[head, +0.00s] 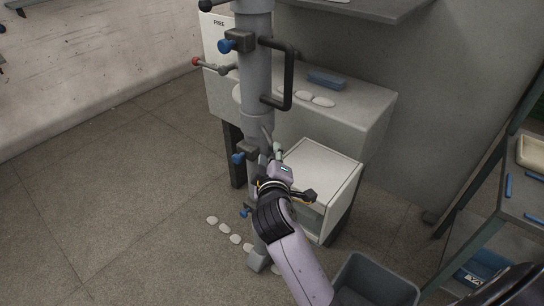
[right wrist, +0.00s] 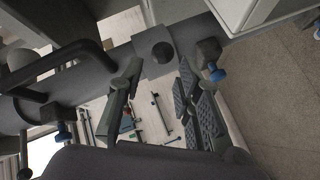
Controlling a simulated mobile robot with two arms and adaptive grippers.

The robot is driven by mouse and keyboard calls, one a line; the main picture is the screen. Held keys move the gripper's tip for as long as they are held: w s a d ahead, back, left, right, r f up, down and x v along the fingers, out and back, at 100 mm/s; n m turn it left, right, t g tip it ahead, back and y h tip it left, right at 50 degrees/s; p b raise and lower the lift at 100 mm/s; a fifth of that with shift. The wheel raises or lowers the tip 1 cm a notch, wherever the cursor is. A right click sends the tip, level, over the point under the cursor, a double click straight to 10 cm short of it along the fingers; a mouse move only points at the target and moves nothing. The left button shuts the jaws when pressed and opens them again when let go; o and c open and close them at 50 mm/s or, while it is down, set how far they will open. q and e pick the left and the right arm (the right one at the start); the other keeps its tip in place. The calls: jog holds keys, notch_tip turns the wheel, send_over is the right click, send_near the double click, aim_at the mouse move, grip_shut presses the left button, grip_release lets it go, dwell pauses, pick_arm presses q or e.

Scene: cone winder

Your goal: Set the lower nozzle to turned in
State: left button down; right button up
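A grey upright column (head: 255,85) stands in the middle of the head view. Blue-knobbed fittings sit on its left side: an upper one (head: 236,42), a middle one (head: 245,153) and a small low one (head: 246,210). I cannot tell for sure which is the lower nozzle or how it is turned. My right gripper (head: 271,149) is at the column's front, beside the middle fitting. In the right wrist view its fingers (right wrist: 158,80) are apart, with the column (right wrist: 100,72) behind them. A blue-knobbed fitting (right wrist: 214,62) shows just right of them. My left gripper is not in view.
A black handle (head: 291,75) and a red-knobbed lever (head: 197,62) stick out from the column area. A white box (head: 322,166) stands close on the right. A grey bin (head: 375,282) is in front. White oval pieces (head: 236,239) lie on the floor; open floor is left.

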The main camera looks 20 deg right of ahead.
jog(key=shift+c, duration=0.3)
